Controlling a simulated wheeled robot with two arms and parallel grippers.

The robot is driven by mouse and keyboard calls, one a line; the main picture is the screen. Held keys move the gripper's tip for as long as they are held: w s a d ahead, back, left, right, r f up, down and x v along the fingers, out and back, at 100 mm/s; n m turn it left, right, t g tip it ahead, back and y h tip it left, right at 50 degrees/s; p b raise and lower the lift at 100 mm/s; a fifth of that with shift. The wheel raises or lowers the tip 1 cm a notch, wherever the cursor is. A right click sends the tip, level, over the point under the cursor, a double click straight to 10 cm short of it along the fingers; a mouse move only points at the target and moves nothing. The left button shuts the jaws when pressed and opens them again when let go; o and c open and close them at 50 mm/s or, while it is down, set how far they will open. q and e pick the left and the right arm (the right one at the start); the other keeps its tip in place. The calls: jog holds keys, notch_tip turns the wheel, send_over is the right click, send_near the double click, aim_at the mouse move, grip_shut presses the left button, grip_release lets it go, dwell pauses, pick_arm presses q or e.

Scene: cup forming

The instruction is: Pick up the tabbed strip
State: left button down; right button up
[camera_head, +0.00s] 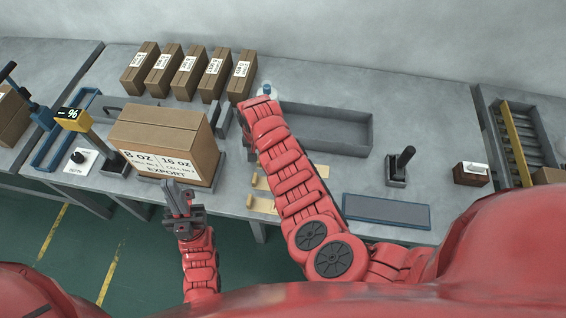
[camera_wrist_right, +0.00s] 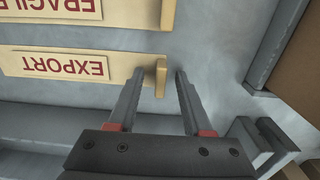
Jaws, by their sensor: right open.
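In the right wrist view, a pale wooden strip (camera_wrist_right: 60,64) marked EXPORT lies flat with a raised tab (camera_wrist_right: 161,77) at its right end. My right gripper (camera_wrist_right: 158,76) is open, with its two fingers on either side of that tab and gaps still visible. A second strip (camera_wrist_right: 90,10) marked FRAGILE lies parallel beyond it. In the head view, my right arm covers the right gripper and much of the strips; two tabbed strip ends (camera_head: 259,204) show left of the arm. My left gripper (camera_head: 178,186) is in front of the table edge, below the large carton, with no object seen in it.
A large carton (camera_head: 165,140) stands left of the strips. Beyond my right arm is an empty grey tray (camera_head: 330,123). A dark flat pad (camera_head: 387,210) and a black-handled stamp (camera_head: 398,168) are to the right. Several small cartons (camera_head: 188,75) line the back.

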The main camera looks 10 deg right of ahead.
jog(key=shift+f, duration=0.1)
grip_shut()
dwell(0.6)
